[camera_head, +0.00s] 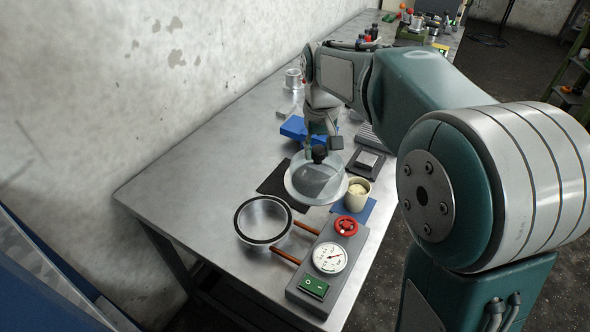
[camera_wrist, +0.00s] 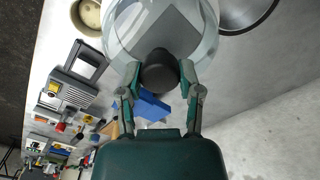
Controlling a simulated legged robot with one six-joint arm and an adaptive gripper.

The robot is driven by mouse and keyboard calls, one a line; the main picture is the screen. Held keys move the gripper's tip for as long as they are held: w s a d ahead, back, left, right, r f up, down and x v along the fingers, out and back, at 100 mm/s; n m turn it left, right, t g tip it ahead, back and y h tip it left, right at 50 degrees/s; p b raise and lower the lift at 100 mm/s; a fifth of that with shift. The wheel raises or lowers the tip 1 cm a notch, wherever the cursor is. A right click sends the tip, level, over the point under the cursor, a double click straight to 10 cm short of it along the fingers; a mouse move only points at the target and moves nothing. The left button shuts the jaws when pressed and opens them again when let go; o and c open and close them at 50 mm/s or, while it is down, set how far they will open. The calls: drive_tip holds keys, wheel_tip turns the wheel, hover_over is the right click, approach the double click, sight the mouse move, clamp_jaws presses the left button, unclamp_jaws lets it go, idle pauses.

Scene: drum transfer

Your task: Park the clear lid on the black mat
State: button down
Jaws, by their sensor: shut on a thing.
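The clear lid (camera_head: 316,184) is a round transparent dome with a pale rim and a black knob (camera_head: 319,153). My gripper (camera_head: 320,146) is shut on the knob from above. In the wrist view my gripper's fingers (camera_wrist: 160,75) clasp both sides of the knob, and the lid (camera_wrist: 118,25) spreads beyond it. The black mat (camera_head: 271,181) lies on the table; its left part is bare and the lid overlaps its right part in the head view. A dark square shows through the lid. I cannot tell whether the lid touches the mat.
A dark-rimmed metal bowl (camera_head: 263,220) stands in front, with orange rods towards a control box (camera_head: 328,262). A cream cup (camera_head: 358,193) on a blue mat (camera_head: 367,210) is close to the lid's right. A blue object (camera_head: 295,128) sits behind. The table's left is clear.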

drive_tip(key=shift+w+a+f, duration=0.75)
drive_tip(key=shift+w+f, duration=1.1)
drive_tip(key=shift+f, duration=0.15)
drive_tip(key=shift+w+a+f, duration=0.8)
drive_tip(key=shift+w+f, duration=1)
drive_tip(key=shift+f, duration=0.25)
drive_tip(key=shift+w+a+f, duration=0.75)
drive_tip(key=shift+w+f, duration=1.1)
drive_tip(key=shift+f, duration=0.15)
drive_tip(key=shift+f, duration=0.1)
drive_tip(key=shift+c, duration=1.3)
unclamp_jaws()
